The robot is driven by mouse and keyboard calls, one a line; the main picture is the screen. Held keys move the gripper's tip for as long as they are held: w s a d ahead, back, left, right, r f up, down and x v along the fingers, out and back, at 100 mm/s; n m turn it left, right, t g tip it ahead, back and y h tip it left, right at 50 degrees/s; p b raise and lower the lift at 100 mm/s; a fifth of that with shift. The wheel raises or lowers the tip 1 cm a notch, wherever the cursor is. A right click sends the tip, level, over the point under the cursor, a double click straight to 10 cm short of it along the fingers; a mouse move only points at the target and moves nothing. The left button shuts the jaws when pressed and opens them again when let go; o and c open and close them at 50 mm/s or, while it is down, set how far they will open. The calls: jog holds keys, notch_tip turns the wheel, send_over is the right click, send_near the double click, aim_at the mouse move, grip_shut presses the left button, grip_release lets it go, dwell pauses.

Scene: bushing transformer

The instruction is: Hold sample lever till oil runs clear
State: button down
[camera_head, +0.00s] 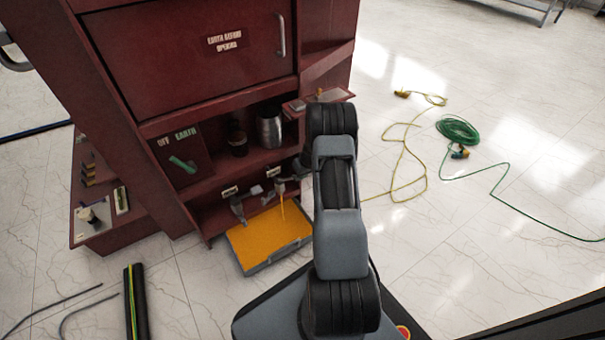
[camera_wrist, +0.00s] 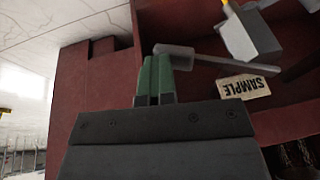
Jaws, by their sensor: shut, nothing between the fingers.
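The sample lever (camera_wrist: 211,61) is a grey bar joined to a grey valve body (camera_wrist: 250,33) in the wrist view, above the SAMPLE label (camera_wrist: 243,87). My gripper (camera_wrist: 155,77) is shut with nothing between its green-tipped fingers. Its tips are at the lever's free end; I cannot tell whether they touch it. In the head view my arm hides most of the gripper. A thin yellow oil stream (camera_head: 283,208) falls from a valve (camera_head: 280,187) into a grey tray (camera_head: 248,268) holding orange-yellow oil (camera_head: 268,238).
A second valve (camera_head: 237,207) stands left of the stream. A dark red cabinet (camera_head: 180,60) surrounds the valves, with an OFF/EARTH switch (camera_head: 183,163) and a metal canister (camera_head: 270,128) on a shelf. Yellow (camera_head: 405,145) and green (camera_head: 458,130) cables lie on the floor to the right.

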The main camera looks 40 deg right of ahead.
jog(key=s+d+r+p, duration=0.3)
jog(key=d+r, duration=0.1)
jog(key=r, duration=0.4)
jog(key=shift+r+p, duration=0.35)
jog(key=shift+s, duration=0.15)
